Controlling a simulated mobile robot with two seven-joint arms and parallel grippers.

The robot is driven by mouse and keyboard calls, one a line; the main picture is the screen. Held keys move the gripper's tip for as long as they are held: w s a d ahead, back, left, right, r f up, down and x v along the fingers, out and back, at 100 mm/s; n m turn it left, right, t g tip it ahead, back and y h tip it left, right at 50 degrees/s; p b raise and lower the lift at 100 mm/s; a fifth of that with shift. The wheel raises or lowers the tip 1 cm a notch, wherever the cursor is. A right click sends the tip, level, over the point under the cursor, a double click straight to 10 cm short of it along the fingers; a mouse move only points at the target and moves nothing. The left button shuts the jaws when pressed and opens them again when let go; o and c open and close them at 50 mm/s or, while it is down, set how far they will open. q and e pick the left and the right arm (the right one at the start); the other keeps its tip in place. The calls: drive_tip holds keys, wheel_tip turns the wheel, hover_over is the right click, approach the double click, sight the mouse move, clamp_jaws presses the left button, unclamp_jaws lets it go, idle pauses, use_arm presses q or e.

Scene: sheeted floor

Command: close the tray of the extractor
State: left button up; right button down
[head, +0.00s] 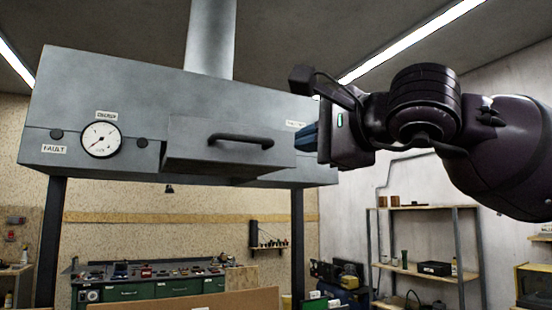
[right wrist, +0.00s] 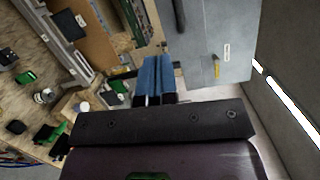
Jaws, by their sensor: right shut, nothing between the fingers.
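The extractor (head: 110,90) is a grey metal hood on dark legs, with a duct rising from its top. Its tray (head: 190,145) juts out from the lower front and has a dark bar handle (head: 240,140). My left gripper is not in view.
A round gauge (head: 99,139) and a knob sit on the hood's left front. Below and behind stand a green workbench (head: 150,288) with tools, a brown panel (head: 190,301) and a metal shelf (head: 425,208). The space directly under the hood looks open.

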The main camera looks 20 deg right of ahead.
drive_tip(key=d+m+h, duration=0.1)
drive_tip(key=d+h, duration=0.2)
drive_tip(key=h, duration=0.1)
drive_tip(key=p, duration=0.4)
approach(278, 161)
drive_tip(key=shift+t, duration=0.4)
drive_tip(key=w, duration=0.6)
drive_tip(key=shift+w+f, duration=0.1)
drive_tip(key=shift+f, duration=0.1)
drive_tip(key=shift+w+a, duration=0.1)
drive_tip(key=shift+w, duration=0.45)
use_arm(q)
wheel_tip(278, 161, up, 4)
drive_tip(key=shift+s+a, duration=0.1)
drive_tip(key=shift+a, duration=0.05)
use_arm(e)
drive_tip(key=shift+w+f, duration=0.1)
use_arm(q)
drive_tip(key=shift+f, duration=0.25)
use_arm(e)
drive_tip(key=shift+w, duration=0.15)
